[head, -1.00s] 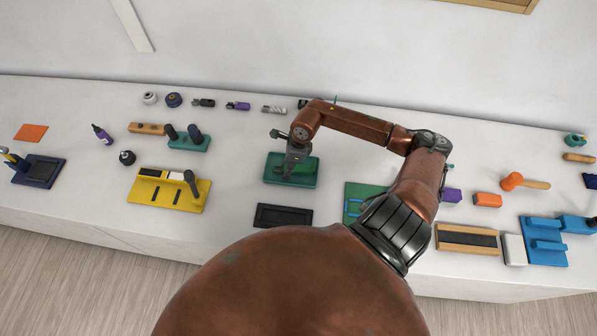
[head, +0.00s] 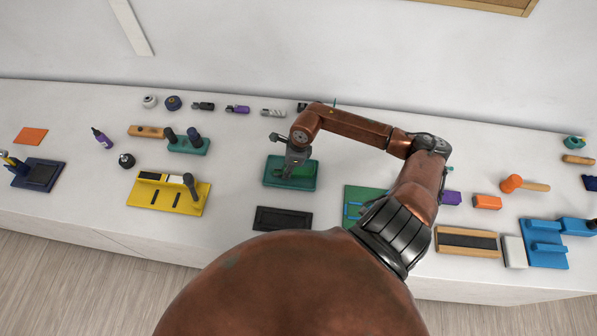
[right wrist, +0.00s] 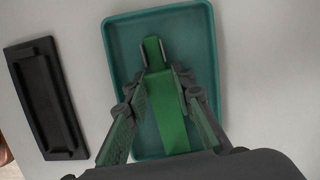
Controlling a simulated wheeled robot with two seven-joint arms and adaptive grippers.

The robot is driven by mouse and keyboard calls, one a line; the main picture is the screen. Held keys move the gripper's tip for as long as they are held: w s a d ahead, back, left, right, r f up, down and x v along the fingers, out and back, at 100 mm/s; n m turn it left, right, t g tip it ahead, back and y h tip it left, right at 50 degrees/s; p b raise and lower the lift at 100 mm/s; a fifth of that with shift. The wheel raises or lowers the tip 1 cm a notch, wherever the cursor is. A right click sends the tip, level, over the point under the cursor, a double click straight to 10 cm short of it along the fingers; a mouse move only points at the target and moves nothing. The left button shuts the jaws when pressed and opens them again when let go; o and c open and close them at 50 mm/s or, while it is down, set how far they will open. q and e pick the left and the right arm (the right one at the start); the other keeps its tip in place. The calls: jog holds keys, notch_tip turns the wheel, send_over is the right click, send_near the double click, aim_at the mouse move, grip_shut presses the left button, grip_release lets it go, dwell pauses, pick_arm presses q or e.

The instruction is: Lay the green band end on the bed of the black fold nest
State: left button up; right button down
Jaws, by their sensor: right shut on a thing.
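The green band end (right wrist: 172,118) is a long, flat green strip in the right wrist view, lying along the teal tray (right wrist: 118,32). My right gripper (right wrist: 158,74) is shut on the band near its far end, at or just above the tray floor; I cannot tell whether the band touches it. In the head view my right gripper (head: 292,172) is over the teal tray (head: 275,184) and hides much of the band. The black fold nest (head: 283,219) is a shallow dark rectangle just in front of the tray, also seen in the right wrist view (right wrist: 46,97). Its bed looks empty.
A yellow fixture (head: 165,205) stands left of the tray. A green board (head: 357,192) is to the right, partly behind my right arm. Small tools line the back of the bench near the wall. Bare bench lies between the nest and the yellow fixture.

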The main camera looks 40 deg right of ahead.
jog(key=shift+r, duration=0.15)
jog(key=shift+r+p, duration=1.35)
jog(key=shift+r, duration=1.5)
